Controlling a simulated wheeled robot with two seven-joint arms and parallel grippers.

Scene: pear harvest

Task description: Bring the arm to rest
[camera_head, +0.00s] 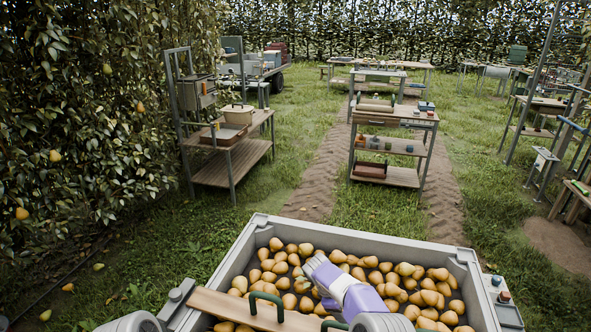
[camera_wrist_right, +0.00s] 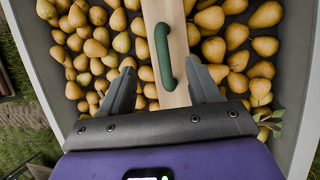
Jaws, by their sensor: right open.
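My right arm, with a purple wrist, reaches over a big grey bin (camera_head: 225,262) full of yellow pears (camera_head: 385,277). In the right wrist view my right gripper (camera_wrist_right: 160,70) is open, its two grey fingers spread apart with nothing held between them. A wooden board (camera_wrist_right: 174,15) with a green handle (camera_wrist_right: 163,55) shows between and beyond the fingers, with pears (camera_wrist_right: 235,50) on both sides. In the head view the gripper's fingertips are hard to make out. My left gripper is not in view.
The wooden board (camera_head: 207,301) lies across the near part of the bin. A leafy pear hedge (camera_head: 75,120) stands at left. A shelf cart (camera_head: 235,160) and a wooden workbench (camera_head: 395,145) stand ahead on grass. A small grey side tray (camera_head: 507,312) sits at the bin's right.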

